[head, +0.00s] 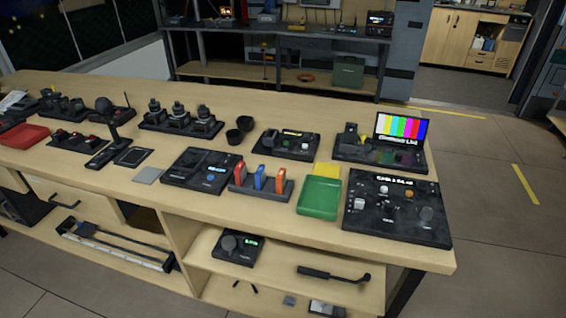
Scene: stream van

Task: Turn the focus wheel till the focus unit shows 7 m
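A black unit (236,258) with a large dark round wheel (229,243) and a small green lit display (250,241) sits on the shelf below the table top. It looks like the focus unit, but its label and the reading are too small to make out. The table top edge is above it, and the shelf is open at the front. Neither of my grippers is in view, and nothing touches the wheel.
On the table (277,217) above stand a black panel (398,232) with knobs, a green tray (319,197), a rack (261,186) with red, blue and orange items, and a colour-bar monitor (401,129). A black handle (333,274) lies on the shelf to the right.

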